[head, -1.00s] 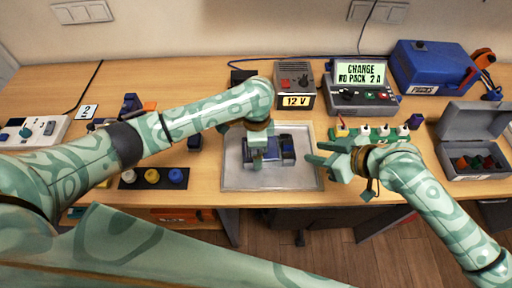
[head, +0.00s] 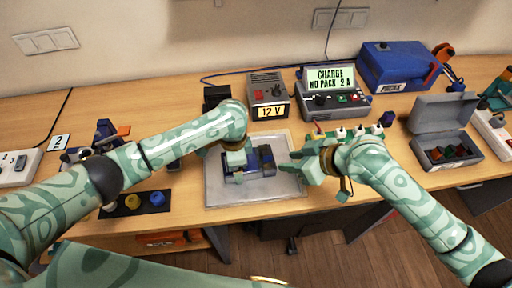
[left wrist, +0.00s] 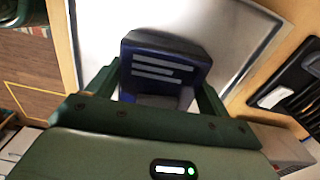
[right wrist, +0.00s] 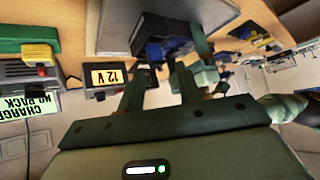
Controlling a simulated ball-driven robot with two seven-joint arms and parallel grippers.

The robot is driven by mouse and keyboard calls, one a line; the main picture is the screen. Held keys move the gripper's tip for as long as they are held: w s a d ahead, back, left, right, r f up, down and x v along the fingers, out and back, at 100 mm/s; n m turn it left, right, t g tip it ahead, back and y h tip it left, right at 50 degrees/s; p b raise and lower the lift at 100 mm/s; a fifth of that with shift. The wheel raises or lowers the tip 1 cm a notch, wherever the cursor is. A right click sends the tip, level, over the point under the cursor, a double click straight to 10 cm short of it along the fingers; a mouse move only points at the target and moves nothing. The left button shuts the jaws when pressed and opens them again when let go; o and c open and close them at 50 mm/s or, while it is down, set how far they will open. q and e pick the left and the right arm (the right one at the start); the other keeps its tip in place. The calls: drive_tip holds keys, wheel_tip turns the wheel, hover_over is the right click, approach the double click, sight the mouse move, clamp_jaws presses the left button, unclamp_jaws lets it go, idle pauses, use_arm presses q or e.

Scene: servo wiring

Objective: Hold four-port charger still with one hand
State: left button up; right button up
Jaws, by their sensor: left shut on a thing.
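A dark blue device (head: 266,156) sits on a light grey tray (head: 286,186) at the middle of the table. My left gripper (head: 236,165) comes down on its left part and is shut on it. In the left wrist view the device (left wrist: 166,58) shows pale stripes on a dark blue face between the fingers. Its ports cannot be made out. A grey charger (head: 333,104) with a lit screen reading "CHARGE NO PACK 2 A" stands behind, untouched. My right gripper (head: 298,161) is open and empty, over the tray's right edge.
A grey 12 V supply (head: 266,88) stands behind the tray. A green strip with several white-topped items (head: 358,134) lies right of it. An open grey case (head: 441,116) and a blue box (head: 402,66) stand at the right. Coloured knobs (head: 157,198) lie left of the tray.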

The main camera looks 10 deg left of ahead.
drive_tip(key=a+r+m+g+h, duration=0.1)
drive_tip(key=a+r+m+h, duration=0.1)
drive_tip(key=a+m+h, duration=0.15)
drive_tip(key=m+t+h, duration=0.1)
drive_tip(key=m+h, duration=0.2)
drive_tip(key=m, duration=0.1)
approach(267, 152)
drive_tip(key=shift+h, duration=0.25)
drive_tip(key=x, duration=0.8)
drive_tip(key=shift+w+a+f, duration=0.1)
drive_tip(key=shift+a+f, duration=0.15)
drive_tip(key=shift+c, duration=0.3)
clamp_jaws()
